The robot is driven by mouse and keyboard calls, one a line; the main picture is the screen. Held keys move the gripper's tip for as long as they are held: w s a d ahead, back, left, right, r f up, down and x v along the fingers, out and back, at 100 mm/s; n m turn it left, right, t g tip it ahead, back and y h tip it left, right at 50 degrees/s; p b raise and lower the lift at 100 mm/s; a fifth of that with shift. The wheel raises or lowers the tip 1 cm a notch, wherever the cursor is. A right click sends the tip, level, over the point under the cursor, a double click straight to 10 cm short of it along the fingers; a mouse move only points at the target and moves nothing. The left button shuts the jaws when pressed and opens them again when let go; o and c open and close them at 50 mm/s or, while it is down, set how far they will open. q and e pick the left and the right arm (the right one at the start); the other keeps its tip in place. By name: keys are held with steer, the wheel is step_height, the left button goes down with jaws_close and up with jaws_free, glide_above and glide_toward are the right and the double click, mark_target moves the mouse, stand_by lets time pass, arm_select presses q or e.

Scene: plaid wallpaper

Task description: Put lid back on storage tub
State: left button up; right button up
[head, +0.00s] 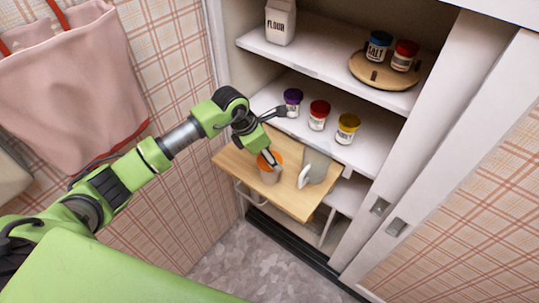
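A small tub-like container (270,175) with an orange top and a greyish-brown body stands on the wooden pull-out board (290,203) in the cupboard. I cannot tell whether the orange part is a lid or a rim. My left gripper (278,135) is above the board with its fingers spread wide. One finger points down in front of the orange top, and the other points right towards the shelf edge. I cannot tell whether the lower finger touches the container. I see no separate lid that I can identify. My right gripper is out of view.
A grey mug-like vessel (317,164) with a white handle stands right of the container. Jars with purple (292,100), red (318,115) and yellow (347,128) lids line the shelf above. A flour bag (280,22) and a round wooden tray (361,73) with jars are higher.

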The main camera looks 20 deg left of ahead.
arm_select(q)
steer(key=o, duration=1.1)
steer(key=o, duration=0.5)
steer(key=shift+c, duration=0.2)
steer(key=shift+r, duration=0.1)
steer(key=shift+r+p, duration=1.9)
steer(key=shift+r, duration=1.55)
